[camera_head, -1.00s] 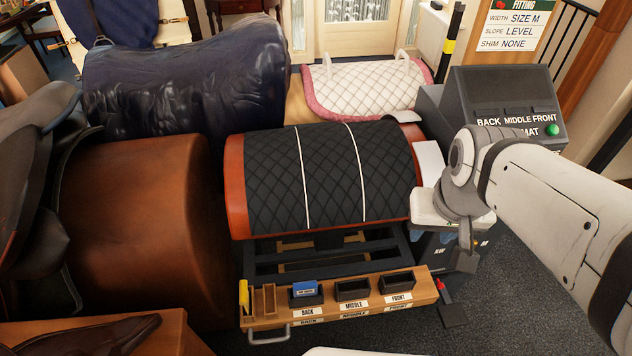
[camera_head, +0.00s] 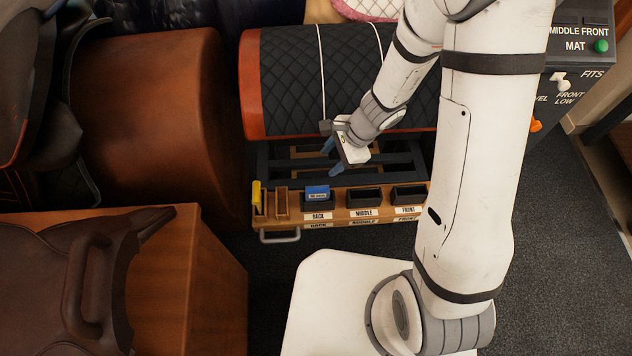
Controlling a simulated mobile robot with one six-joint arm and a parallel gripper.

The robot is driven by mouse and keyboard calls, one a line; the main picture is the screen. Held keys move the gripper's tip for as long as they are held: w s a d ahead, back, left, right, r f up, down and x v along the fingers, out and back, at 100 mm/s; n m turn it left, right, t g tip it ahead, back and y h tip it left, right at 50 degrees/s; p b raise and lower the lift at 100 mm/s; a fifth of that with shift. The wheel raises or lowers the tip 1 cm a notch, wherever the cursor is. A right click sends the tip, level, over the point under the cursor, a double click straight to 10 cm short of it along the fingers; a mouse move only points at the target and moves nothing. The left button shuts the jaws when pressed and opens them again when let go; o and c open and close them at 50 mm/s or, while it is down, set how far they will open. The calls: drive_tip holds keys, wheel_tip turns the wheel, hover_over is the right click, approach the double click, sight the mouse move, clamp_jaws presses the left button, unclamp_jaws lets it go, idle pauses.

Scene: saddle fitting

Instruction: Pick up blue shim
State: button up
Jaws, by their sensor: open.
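The blue shim (camera_head: 317,192) stands in the black holder above the BACK label, at the left of the row on the wooden tray (camera_head: 336,214). Its upper part shows above the holder. My gripper (camera_head: 332,159) hangs above and slightly behind the tray, just to the right of the shim in the picture. Its blue-tipped fingers are spread apart with nothing between them, and they are clear of the shim.
Black holders marked MIDDLE (camera_head: 365,197) and FRONT (camera_head: 408,195) look empty. A yellow item (camera_head: 257,196) stands at the tray's left end. The black quilted pad (camera_head: 290,80) lies behind. A brown saddle (camera_head: 90,270) is at front left, a control box (camera_head: 582,60) at right.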

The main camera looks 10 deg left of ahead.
sight(318, 188)
drive_tip(key=f+m, duration=0.1)
drive_tip(key=f, duration=0.1)
drive_tip(key=s+f+m, duration=0.1)
drive_tip(key=f, duration=0.2)
drive_tip(key=a+f+m, duration=0.1)
drive_tip(key=f, duration=0.2)
drive_tip(key=shift+s+a+h, duration=0.1)
drive_tip(key=shift+s+h, duration=0.05)
drive_tip(key=shift+h, duration=0.25)
drive_tip(key=b+x, duration=0.1)
drive_tip(key=x, duration=0.3)
drive_tip(key=b+x, duration=0.1)
drive_tip(key=x, duration=0.1)
drive_tip(key=shift+s+a+f+b, duration=0.1)
drive_tip(key=shift+s+f+b, duration=0.1)
drive_tip(key=shift+s+b, duration=0.15)
drive_tip(key=shift+a+f, duration=0.25)
drive_tip(key=shift+f, duration=0.3)
drive_tip(key=shift+c, duration=0.3)
clamp_jaws()
drive_tip(key=shift+r, duration=0.1)
